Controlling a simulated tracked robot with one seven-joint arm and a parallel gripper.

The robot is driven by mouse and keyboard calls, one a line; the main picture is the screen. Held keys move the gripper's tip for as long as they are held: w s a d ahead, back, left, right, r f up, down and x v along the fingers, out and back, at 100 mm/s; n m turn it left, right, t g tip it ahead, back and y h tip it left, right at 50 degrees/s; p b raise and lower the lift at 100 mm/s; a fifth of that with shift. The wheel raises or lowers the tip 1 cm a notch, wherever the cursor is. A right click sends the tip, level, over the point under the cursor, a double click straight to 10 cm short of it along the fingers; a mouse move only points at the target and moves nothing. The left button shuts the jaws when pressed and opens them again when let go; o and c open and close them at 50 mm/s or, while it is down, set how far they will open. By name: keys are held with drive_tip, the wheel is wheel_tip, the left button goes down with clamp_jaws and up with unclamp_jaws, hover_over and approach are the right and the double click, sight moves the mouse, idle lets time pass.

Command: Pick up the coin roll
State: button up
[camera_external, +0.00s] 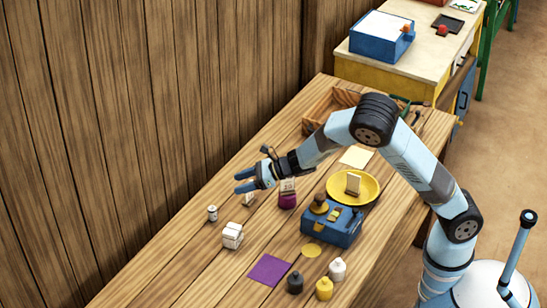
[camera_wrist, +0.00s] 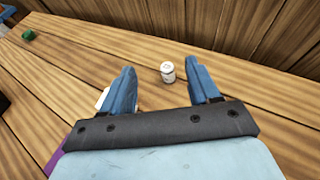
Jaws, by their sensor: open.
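The coin roll appears to be the small white upright cylinder (camera_external: 212,213) with a dark marking, standing on the wooden table toward its wall side. In the wrist view this white cylinder (camera_wrist: 167,72) shows between the lines of my two blue fingers, slightly nearer the right one and around their tips. My gripper (camera_external: 243,180) is open and empty, its fingers pointing left above the table. In the wrist view my gripper (camera_wrist: 160,64) has its fingers wide apart. The cylinder looks untouched; the exact height gap is hard to tell.
A white block stack (camera_external: 233,236) stands right of the cylinder. Further right are a purple pot with a card (camera_external: 288,199), a blue box (camera_external: 338,230) and a yellow plate (camera_external: 370,190). Several small bottles stand in front. The wooden wall (camera_external: 130,110) runs behind the table.

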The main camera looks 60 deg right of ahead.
approach(208, 220)
drive_tip(key=s+r, duration=0.1)
drive_tip(key=s+d+r, duration=0.1)
drive_tip(key=r, duration=0.2)
drive_tip(key=shift+s+d+r, duration=0.3)
drive_tip(key=shift+s, duration=0.1)
drive_tip(key=x, duration=1.3)
drive_tip(key=shift+w+f, duration=0.25)
drive_tip(key=shift+w, duration=0.1)
drive_tip(key=shift+c, duration=0.4)
clamp_jaws()
